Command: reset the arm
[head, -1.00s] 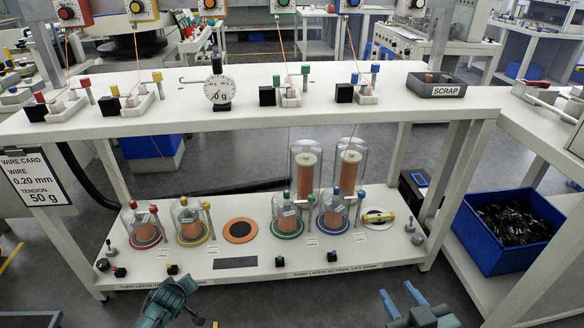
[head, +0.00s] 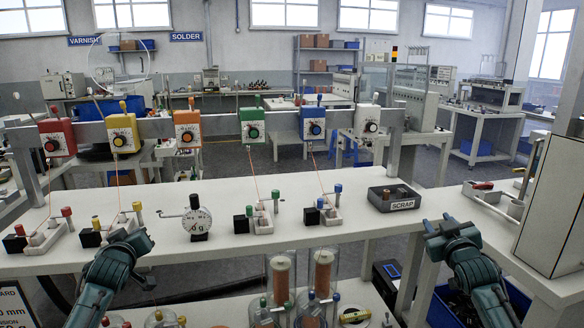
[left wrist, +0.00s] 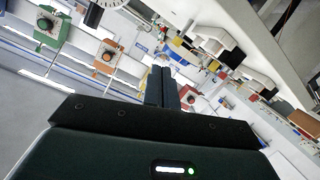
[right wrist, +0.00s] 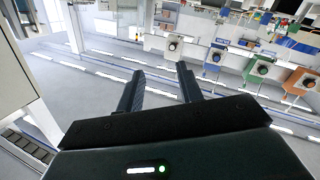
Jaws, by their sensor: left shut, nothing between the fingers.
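My left arm comes in at the lower left of the head view, with its gripper end (head: 136,243) in front of the white bench top. In the left wrist view the left fingers (left wrist: 161,86) are together with nothing between them. My right gripper (head: 440,224) is at the right of the head view, near the bench's right end, pointing away from me. In the right wrist view its two fingers (right wrist: 160,88) are apart and empty. Neither gripper appears to hold anything.
The bench top (head: 330,225) carries a round dial gauge (head: 197,222), several wire guides with coloured knobs and a grey scrap tray (head: 394,197). Coloured tensioner boxes hang on a rail behind. Glass-covered spools (head: 323,272) stand on the lower shelf. A cabinet (head: 556,205) stands at right.

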